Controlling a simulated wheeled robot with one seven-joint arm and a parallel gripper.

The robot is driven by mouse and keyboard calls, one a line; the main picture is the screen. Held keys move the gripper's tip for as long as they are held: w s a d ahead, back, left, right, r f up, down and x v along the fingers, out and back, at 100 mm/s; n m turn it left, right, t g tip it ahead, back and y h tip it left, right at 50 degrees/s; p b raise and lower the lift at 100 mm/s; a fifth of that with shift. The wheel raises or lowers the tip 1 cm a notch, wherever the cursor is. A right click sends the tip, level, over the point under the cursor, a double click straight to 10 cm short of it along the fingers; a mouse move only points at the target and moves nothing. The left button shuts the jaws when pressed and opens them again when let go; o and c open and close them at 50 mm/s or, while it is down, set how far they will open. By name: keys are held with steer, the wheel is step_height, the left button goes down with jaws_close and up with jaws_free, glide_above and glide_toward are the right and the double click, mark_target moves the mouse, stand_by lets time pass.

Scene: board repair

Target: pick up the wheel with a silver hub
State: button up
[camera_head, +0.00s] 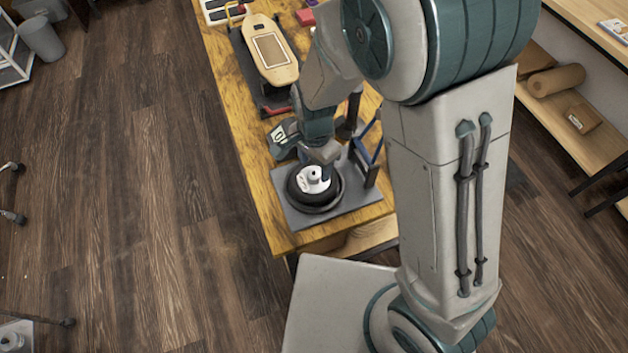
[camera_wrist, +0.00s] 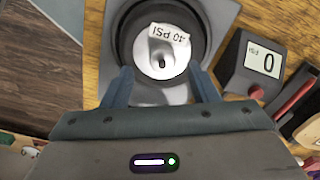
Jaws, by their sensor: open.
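The wheel (camera_head: 306,189) is a black tire around a silver hub (camera_head: 313,178), lying flat on a grey plate (camera_head: 348,210) near the table's end. In the wrist view the silver hub (camera_wrist: 163,55) bears a label reading 40 PSI, with the black tire (camera_wrist: 126,38) around it. My gripper (camera_wrist: 163,80) is open, its two blue-grey fingers pointing at the near side of the wheel. In the head view my gripper (camera_head: 322,165) is just above and behind the hub. Whether the fingers touch the wheel cannot be told.
A gauge reading 0 (camera_wrist: 256,65) stands right of the wheel in the wrist view. In the head view a wooden board (camera_head: 270,50) lies farther along the table, and a dark upright frame (camera_head: 369,160) rises from the plate.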

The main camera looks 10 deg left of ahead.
mark_target(314, 174)
steer(key=shift+w+a+f, duration=0.1)
steer(key=shift+f, duration=1.5)
jaws_close()
steer(key=shift+r, duration=0.15)
